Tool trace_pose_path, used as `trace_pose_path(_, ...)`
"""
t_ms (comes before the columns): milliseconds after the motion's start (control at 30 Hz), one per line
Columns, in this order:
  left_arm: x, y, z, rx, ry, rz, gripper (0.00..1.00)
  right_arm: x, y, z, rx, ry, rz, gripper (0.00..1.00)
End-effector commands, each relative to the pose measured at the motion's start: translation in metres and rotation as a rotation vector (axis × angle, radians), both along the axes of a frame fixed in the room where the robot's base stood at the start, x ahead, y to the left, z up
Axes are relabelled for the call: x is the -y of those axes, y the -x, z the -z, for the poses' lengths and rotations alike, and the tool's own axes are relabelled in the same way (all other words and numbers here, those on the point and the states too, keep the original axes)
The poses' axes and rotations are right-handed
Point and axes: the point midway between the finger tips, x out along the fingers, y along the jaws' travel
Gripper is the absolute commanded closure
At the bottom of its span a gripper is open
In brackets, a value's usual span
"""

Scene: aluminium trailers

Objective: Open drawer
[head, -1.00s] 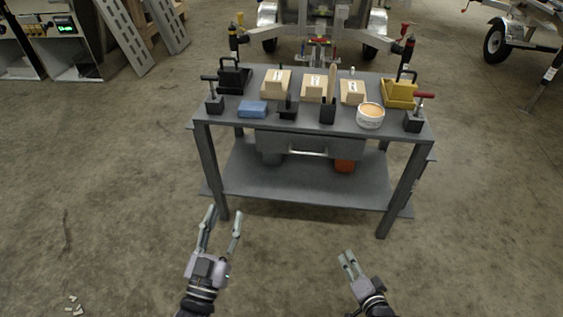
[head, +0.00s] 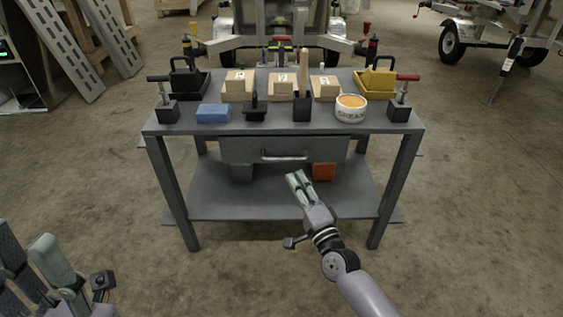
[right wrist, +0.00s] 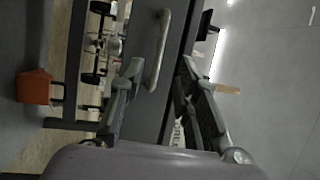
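The grey drawer (head: 240,150) sits closed under the top of the grey workbench (head: 210,188). Its pale bar handle (head: 284,157) runs across the middle of its front. My right gripper (head: 298,182) is in front of and a little below the handle in the head view, apart from it. In the right wrist view its two fingers (right wrist: 160,75) are spread, with the handle (right wrist: 160,55) and drawer front (right wrist: 152,105) beyond, and nothing between them is gripped. My left gripper (head: 25,240) is open and empty at the lower left, away from the bench.
The bench top carries boxes (head: 282,88), a blue block (head: 213,113), a tub (head: 350,108), a yellow bin (head: 377,82) and clamps. A trailer (head: 280,42) stands behind. The floor in front is clear.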

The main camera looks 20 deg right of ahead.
Motion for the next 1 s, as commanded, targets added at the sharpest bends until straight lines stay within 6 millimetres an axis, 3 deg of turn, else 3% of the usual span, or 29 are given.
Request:
trace_pose_path(200, 0.000, 0.000, 0.014, -0.002, -0.001, 0.000, 0.60, -0.006, -0.048, -0.007, 0.003, -0.001, 0.001, 0.70)
trace_pose_path(433, 0.000, -0.001, 0.022, -0.004, -0.001, 0.000, 0.60, -0.010, -0.084, -0.013, 0.000, -0.001, 0.000, 0.70)
trace_pose_path(600, 0.001, -0.002, 0.023, 0.001, -0.003, 0.001, 0.60, -0.011, -0.095, -0.015, -0.001, 0.000, 0.000, 0.70)
trace_pose_path(900, 0.001, -0.002, 0.020, 0.011, -0.004, 0.000, 0.60, -0.012, -0.097, -0.016, -0.001, 0.001, -0.001, 0.70)
trace_pose_path(1000, 0.001, -0.002, 0.020, 0.010, -0.003, 0.000, 0.60, -0.012, -0.097, -0.016, -0.001, 0.001, -0.001, 0.77)
